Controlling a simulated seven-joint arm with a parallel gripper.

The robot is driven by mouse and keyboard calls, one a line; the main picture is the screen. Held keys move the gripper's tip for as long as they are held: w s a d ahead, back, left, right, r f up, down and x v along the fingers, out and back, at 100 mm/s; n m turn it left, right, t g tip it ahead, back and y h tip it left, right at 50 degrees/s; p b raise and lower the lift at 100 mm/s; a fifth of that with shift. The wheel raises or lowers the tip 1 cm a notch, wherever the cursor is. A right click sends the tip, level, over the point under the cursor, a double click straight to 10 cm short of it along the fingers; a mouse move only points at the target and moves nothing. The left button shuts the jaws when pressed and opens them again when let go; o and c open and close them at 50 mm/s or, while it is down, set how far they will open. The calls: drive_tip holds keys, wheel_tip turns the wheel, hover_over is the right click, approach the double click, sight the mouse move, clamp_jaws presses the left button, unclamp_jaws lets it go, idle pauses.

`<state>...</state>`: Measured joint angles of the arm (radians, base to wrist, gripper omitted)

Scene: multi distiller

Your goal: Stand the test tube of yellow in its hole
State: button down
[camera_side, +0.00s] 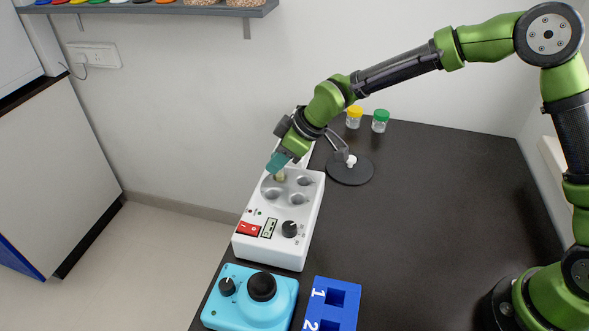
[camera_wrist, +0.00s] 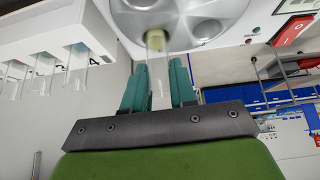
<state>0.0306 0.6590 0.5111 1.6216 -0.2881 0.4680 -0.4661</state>
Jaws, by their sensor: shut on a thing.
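My gripper (camera_side: 279,162) is shut on a clear test tube (camera_wrist: 157,68) with yellow at its far end. The yellow end also shows in the side view (camera_side: 280,175), just under the teal fingers. The white machine (camera_side: 295,251) has a round recess with several holes, and the tube's end is at the back-left hole. In the wrist view my gripper (camera_wrist: 158,80) has a teal finger on each side of the tube, and the tube points at the grey holed disc (camera_wrist: 201,28). I cannot tell how deep the tube's tip sits in the hole.
A white rack (camera_wrist: 40,22) with clear tubes stands left in the wrist view. A light-blue device (camera_side: 225,316) and a blue numbered rack (camera_side: 347,288) are at the front. A round black stand (camera_side: 349,175), a yellow-lidded jar (camera_side: 354,117) and a green-lidded jar (camera_side: 380,121) are behind.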

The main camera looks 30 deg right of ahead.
drive_tip(key=c, duration=0.8)
unclamp_jaws()
drive_tip(key=shift+r, duration=0.1)
drive_tip(key=shift+r, duration=3.45)
drive_tip(key=shift+s+f, duration=0.1)
drive_tip(key=s+d+r+m+h, duration=0.1)
drive_tip(key=s+d+m, duration=0.3)
drive_tip(key=s, duration=0.5)
drive_tip(key=s+d+r+m+t, duration=0.1)
drive_tip(key=s+d+r+m, duration=0.3)
drive_tip(key=s+d, duration=0.5)
drive_tip(key=s+d+r+m+t+h, duration=0.1)
drive_tip(key=s+d+r+m, duration=0.2)
drive_tip(key=s, duration=0.6)
drive_tip(key=shift+s+d+r+m+h, duration=0.2)
drive_tip(key=shift+d+m, duration=0.3)
drive_tip(key=shift+d, duration=0.35)
drive_tip(key=shift+s+d+r+m+h, duration=0.15)
drive_tip(key=shift+d+m, duration=0.35)
drive_tip(key=shift+d, duration=0.3)
